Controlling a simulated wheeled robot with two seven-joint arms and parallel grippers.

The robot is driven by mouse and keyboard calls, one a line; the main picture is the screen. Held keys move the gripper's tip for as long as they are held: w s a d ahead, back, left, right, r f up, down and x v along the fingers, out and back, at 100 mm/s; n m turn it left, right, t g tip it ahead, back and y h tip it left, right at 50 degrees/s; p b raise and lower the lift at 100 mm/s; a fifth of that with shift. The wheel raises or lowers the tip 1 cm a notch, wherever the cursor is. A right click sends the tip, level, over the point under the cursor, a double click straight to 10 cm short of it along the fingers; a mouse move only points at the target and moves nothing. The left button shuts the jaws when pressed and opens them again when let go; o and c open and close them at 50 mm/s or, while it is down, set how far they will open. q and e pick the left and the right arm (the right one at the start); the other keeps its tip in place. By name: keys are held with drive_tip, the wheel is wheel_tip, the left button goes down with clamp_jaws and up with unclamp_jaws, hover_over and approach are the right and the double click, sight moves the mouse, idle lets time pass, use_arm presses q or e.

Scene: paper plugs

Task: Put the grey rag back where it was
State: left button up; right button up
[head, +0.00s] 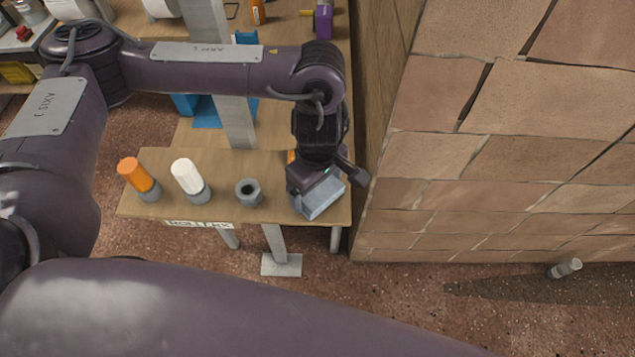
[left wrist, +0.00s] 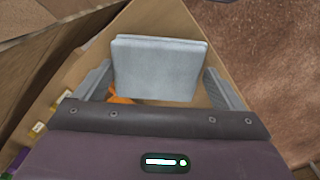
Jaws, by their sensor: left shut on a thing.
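The grey rag (head: 322,200) is a folded block of cloth at the right end of the small wooden table (head: 222,211). My left gripper (head: 324,186) comes down from above and is shut on it. In the left wrist view the rag (left wrist: 160,70) sits between the two fingers, with wood behind it. I cannot tell whether the rag touches the tabletop. An orange thing (left wrist: 119,98) shows partly beneath the rag; most of it is hidden. My right gripper is not in view.
On the small table stand an orange-topped plug (head: 133,173), a white-topped plug (head: 186,177) and an empty grey socket (head: 248,192), left of the rag. A brick wall (head: 520,150) rises close on the right. A small grey cylinder (head: 565,268) lies on the floor.

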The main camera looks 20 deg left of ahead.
sight(318, 190)
use_arm(q)
drive_tip(key=o, duration=0.6)
drive_tip(key=shift+r, duration=0.15)
wheel_tip(318, 190, up, 12)
drive_tip(key=shift+f+b, duration=0.1)
drive_tip(key=shift+b, duration=0.45)
